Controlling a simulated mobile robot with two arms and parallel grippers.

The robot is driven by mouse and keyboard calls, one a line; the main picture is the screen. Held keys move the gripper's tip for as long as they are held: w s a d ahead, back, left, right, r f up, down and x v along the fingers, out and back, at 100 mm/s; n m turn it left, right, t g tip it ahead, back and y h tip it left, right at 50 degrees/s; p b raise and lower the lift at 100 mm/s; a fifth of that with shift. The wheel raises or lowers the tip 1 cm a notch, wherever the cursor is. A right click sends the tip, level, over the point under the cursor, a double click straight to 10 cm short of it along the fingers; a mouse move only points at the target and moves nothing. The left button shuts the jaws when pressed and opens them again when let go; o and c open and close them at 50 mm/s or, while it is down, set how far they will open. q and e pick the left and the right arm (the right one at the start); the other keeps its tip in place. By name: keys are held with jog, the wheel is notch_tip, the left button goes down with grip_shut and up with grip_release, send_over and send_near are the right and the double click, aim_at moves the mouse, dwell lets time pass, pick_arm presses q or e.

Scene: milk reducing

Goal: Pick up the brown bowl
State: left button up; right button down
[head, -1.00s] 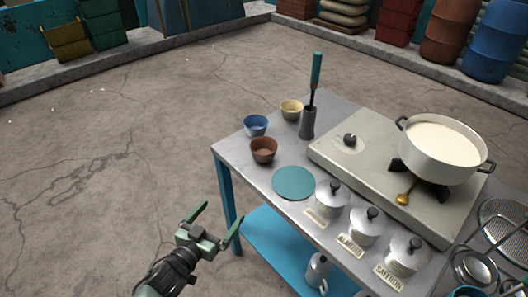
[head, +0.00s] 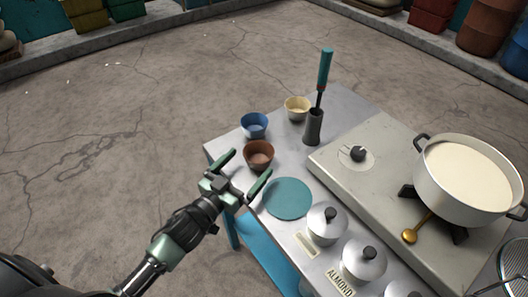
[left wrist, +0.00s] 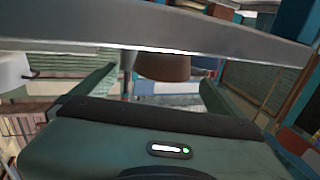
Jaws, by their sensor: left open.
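The brown bowl (head: 259,160) stands upright on the near left corner of the grey table (head: 222,147). My left gripper (head: 250,165) is open at the table's edge. Its fingers point at the bowl, one tip to the bowl's left and the other just in front of it. Nothing is held. In the left wrist view the brown bowl (left wrist: 163,67) shows between the open fingers, partly hidden by a grey bar across the picture. I cannot tell whether the fingers touch it. My right gripper is not in view.
A blue bowl (head: 254,127) and a cream bowl (head: 297,109) stand behind the brown bowl. A teal disc (head: 288,198) lies in front of it. Lidded pots (head: 327,224), a dark utensil holder (head: 313,127) and a stove with a milk pot (head: 465,185) are to the right.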

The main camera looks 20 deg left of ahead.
aim_at(267, 144)
pick_arm(q)
jog(key=x, duration=0.3)
jog(key=shift+a+r, duration=0.1)
jog(key=shift+r, duration=0.05)
jog(key=x, duration=0.2)
jog(key=shift+w+f+p, duration=0.2)
jog(key=shift+w+p, duration=0.05)
jog(key=shift+p, duration=0.1)
jog(key=shift+w, duration=0.3)
jog(key=c, duration=1.5)
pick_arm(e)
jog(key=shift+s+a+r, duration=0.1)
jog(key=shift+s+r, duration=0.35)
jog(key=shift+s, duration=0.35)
